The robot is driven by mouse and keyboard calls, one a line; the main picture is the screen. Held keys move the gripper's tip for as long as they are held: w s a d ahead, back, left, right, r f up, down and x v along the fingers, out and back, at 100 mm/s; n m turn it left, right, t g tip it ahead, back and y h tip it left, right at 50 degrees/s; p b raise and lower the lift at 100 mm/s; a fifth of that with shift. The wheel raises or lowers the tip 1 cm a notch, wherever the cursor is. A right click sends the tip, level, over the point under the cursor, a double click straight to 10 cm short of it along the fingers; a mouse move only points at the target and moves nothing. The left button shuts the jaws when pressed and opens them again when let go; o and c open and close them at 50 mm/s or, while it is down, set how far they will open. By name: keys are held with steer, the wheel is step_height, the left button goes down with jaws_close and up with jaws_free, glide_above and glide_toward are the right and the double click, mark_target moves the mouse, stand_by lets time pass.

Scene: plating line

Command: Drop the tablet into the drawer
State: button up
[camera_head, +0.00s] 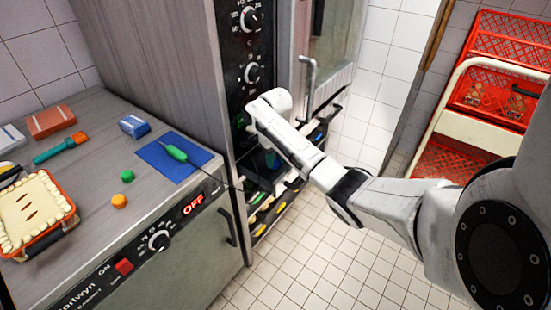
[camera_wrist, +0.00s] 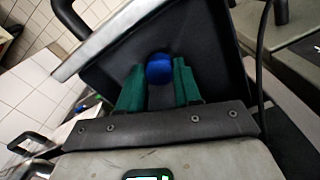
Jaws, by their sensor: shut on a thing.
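My gripper (camera_wrist: 158,75) has green fingers, shut on a small rounded blue thing, which I take to be the tablet (camera_wrist: 159,69). In the wrist view, the dark inside of an open drawer (camera_wrist: 215,50) lies behind the tablet, with a pale metal edge (camera_wrist: 110,38) along its upper left. In the head view my gripper (camera_head: 271,160) points down over the open drawers in the tall unit, its fingers small and dark there. I cannot make out the tablet in that view, nor how far it is above the drawer's floor.
A lower drawer (camera_head: 262,222) with yellow and dark things stands open. The counter (camera_head: 95,180) at left bears a pie dish (camera_head: 37,248), a blue mat (camera_head: 160,160), a green-handled tool (camera_head: 174,152) and small blocks. Red crates (camera_head: 490,95) stand at right. The tiled floor (camera_head: 330,265) is clear.

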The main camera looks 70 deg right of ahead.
mark_target(275, 161)
steer(key=shift+f, duration=0.4)
steer(key=shift+f, duration=0.2)
steer(key=o, duration=1)
steer(key=shift+r, duration=0.1)
steer(key=shift+r+p, duration=1.6)
steer(key=shift+r, duration=4.95)
steer(key=shift+w, duration=0.1)
